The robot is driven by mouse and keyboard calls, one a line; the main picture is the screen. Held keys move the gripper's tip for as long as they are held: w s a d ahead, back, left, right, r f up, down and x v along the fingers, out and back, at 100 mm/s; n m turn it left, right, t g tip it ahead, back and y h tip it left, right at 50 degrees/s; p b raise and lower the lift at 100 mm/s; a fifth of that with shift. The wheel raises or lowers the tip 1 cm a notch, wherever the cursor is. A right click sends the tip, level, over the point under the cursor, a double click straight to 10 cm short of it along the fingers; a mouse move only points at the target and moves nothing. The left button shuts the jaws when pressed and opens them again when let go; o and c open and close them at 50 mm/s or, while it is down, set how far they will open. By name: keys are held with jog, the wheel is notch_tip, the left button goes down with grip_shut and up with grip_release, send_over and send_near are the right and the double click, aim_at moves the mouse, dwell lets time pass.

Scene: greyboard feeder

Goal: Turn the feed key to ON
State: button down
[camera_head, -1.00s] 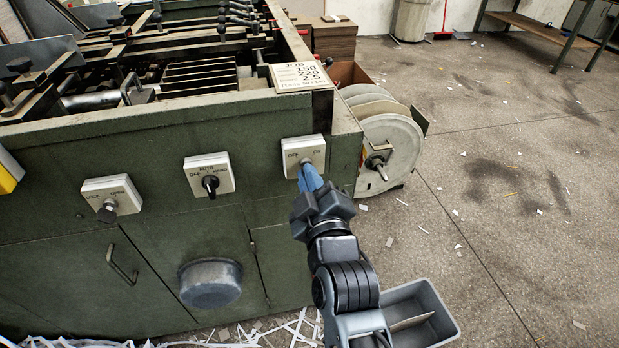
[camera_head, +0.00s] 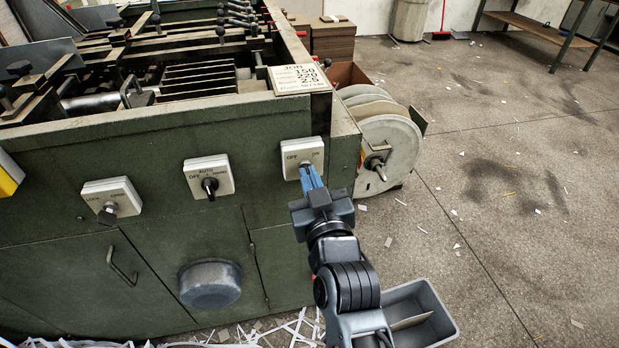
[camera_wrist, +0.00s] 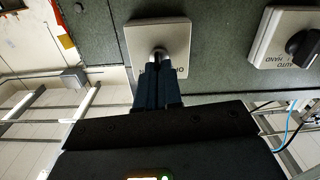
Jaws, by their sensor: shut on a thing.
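The feed key (camera_wrist: 160,51) sits on the white OFF/ON switch plate (camera_head: 294,152), the rightmost of the plates on the green machine's front. My gripper (camera_head: 310,176) reaches up to this plate, and its blue fingers are shut on the key. In the wrist view my gripper (camera_wrist: 158,68) points straight at the plate (camera_wrist: 141,37), which looks tilted and upside down there. The fingers cover most of the key and part of the lettering, so I cannot tell which mark the key points to.
An AUTO/OFF/HAND selector (camera_head: 210,186) and a LOCK plate (camera_head: 111,200) are left of the key. A round grey knob (camera_head: 209,286) juts out below. Reels (camera_head: 392,150) stand right of the machine. A grey bin (camera_head: 428,302) is on the floor; the floor further right is open.

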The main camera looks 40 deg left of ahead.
jog(key=m+p, duration=0.1)
jog(key=m, duration=0.4)
jog(key=shift+w+m, duration=0.1)
jog(key=shift+m, duration=0.2)
jog(key=shift+d+m+p, duration=0.15)
jog(key=shift+m+p, duration=0.45)
jog(key=shift+m, duration=1.7)
jog(key=shift+w+f, duration=0.1)
jog(key=c, duration=1.3)
grip_release()
